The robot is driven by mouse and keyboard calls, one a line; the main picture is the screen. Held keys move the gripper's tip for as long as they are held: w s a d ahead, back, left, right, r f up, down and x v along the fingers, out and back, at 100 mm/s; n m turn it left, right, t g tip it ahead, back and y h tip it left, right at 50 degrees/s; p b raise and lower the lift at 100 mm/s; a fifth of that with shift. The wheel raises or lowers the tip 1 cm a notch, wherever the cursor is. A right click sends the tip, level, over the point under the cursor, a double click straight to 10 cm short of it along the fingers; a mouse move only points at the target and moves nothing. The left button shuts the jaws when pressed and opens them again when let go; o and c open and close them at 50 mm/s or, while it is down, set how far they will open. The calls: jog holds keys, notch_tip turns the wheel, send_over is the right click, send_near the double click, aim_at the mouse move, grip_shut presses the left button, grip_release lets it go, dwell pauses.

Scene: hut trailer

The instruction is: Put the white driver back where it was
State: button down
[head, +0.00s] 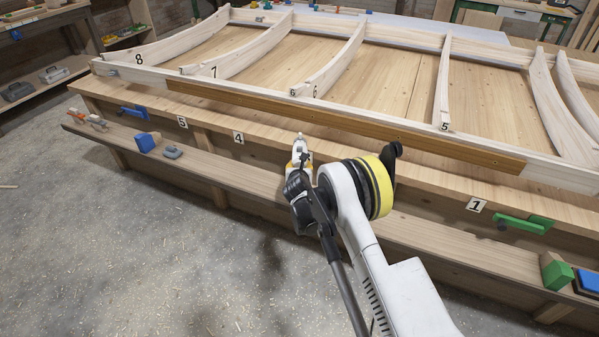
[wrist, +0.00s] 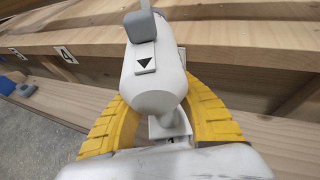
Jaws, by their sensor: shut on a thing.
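The white driver (wrist: 152,85) fills the middle of the wrist view, with a grey end and a black triangle mark at its top. My gripper (wrist: 158,105) has its two yellow fingers on either side of the driver's body and is shut on it. In the head view the white driver (head: 300,147) shows as a small pale shape at the tip of my gripper (head: 297,172), in front of the bench edge and above the lower ledge. My gripper hides part of it. I cannot tell whether the driver touches the ledge.
The workbench (head: 310,155) carries a ribbed wooden frame (head: 490,155). The lower ledge (head: 225,175) holds a blue block (head: 145,142) and a grey item (head: 173,152) at left, and a green block (head: 556,272) at right. A green clamp (head: 520,224) is on the bench edge.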

jog(key=shift+f, duration=0.85)
jog(key=shift+f, duration=0.65)
jog(key=c, duration=1.2)
grip_release()
